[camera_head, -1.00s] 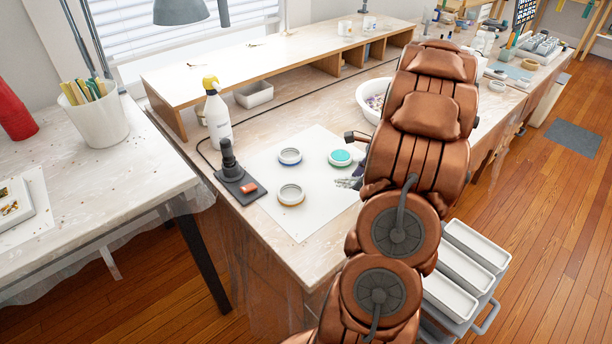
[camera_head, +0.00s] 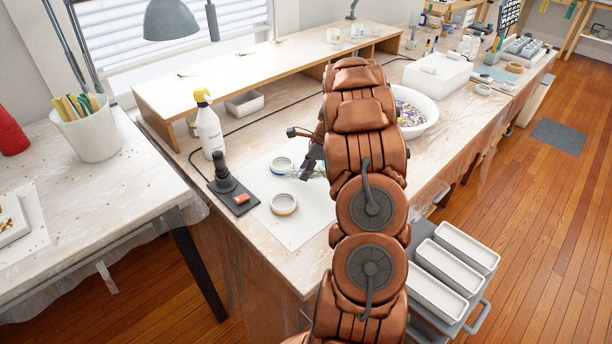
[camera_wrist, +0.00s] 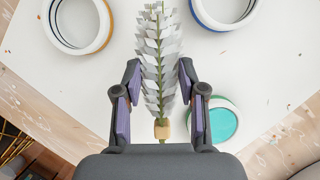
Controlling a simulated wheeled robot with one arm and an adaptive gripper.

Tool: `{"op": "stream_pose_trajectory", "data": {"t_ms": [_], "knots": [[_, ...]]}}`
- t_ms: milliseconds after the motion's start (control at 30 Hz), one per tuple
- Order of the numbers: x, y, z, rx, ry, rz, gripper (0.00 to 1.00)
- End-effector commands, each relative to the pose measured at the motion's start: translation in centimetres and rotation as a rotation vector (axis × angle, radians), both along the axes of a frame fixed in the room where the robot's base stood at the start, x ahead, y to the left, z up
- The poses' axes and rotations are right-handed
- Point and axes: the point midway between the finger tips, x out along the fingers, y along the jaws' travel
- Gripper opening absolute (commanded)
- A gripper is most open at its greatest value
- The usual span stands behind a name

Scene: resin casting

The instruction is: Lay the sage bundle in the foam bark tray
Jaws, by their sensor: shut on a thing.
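The sage bundle (camera_wrist: 158,60) shows in the wrist view as a sprig of pale grey-green leaves with a tan wrap at its lower end. My gripper (camera_wrist: 158,88) has its fingers on both sides of the bundle and is shut on it, above the white sheet. In the head view, my gripper (camera_head: 312,166) is over the sheet, beside the blue-rimmed ring, partly hidden by my arm. I cannot tell which container is the foam bark tray. Several long white trays (camera_head: 440,268) stand on the cart at lower right.
On the white sheet (camera_head: 290,232) lie a blue-rimmed ring (camera_head: 282,165), an orange-rimmed ring (camera_head: 283,204) and a teal-filled ring (camera_wrist: 222,124). A spray bottle (camera_head: 208,130) and a black stand (camera_head: 224,180) are to the left. A white bowl (camera_head: 428,108) is behind my arm.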

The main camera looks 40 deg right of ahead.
Motion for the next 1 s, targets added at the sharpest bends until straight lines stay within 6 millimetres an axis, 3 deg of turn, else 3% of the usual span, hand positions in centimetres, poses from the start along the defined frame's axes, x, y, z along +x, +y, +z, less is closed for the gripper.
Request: {"op": "stream_pose_trajectory", "data": {"t_ms": [400,733,767,1000], "knots": [[0.0,0.0,-3.4,0.001,0.001,-0.001,0.14],[0.1,0.1,-3.8,0.001,0.001,0.000,0.14],[0.1,0.1,-3.8,0.001,0.001,0.000,0.42],[0.1,0.1,-3.8,0.000,0.001,0.000,0.66]]}}
